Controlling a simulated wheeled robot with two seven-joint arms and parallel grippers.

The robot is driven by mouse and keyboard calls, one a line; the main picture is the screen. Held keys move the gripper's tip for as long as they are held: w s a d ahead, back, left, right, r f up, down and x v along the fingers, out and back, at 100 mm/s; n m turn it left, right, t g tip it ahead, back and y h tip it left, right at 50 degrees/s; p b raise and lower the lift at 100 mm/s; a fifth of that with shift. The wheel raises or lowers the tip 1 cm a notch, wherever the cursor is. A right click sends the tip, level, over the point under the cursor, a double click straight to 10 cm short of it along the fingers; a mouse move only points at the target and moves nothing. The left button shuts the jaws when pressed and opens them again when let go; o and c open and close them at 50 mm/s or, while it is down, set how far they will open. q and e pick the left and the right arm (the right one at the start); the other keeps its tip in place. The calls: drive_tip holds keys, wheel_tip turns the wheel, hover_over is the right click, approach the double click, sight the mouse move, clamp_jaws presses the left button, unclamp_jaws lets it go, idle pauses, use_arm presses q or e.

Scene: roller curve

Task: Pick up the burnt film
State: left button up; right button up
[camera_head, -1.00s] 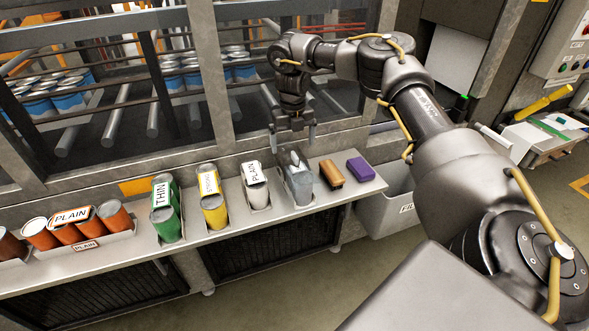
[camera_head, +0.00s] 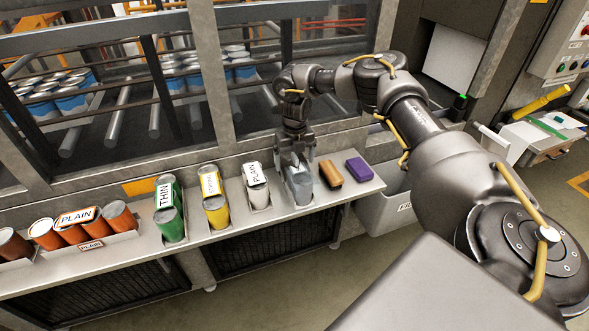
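A grey, crumpled, film-like piece (camera_head: 300,188), which looks like the burnt film, stands in a metal holder on the shelf, right of the white can labelled PLAIN (camera_head: 257,190). My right gripper (camera_head: 296,163) points down directly over its top, with its fingers apart. The fingertips are at the film's upper end and partly hide it; I cannot tell whether they touch it. My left gripper is not in view.
A brown block (camera_head: 331,175) and a purple block (camera_head: 359,168) lie just right of the film on the shelf (camera_head: 130,258). Yellow (camera_head: 216,212) and green (camera_head: 170,223) cans stand left. A grey bin (camera_head: 385,210) is below right. The railing (camera_head: 215,80) stands behind.

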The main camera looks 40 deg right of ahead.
drive_tip(key=c, duration=0.9)
drive_tip(key=shift+o, duration=0.2)
drive_tip(key=shift+w+r+b, duration=0.1)
drive_tip(key=shift+r+b, duration=0.2)
drive_tip(key=shift+r, duration=0.3)
wheel_tip(320, 180, up, 4)
drive_tip(key=shift+f+b, duration=0.1)
drive_tip(key=shift+b, duration=0.65)
wheel_tip(320, 180, up, 13)
drive_tip(key=shift+p, duration=0.35)
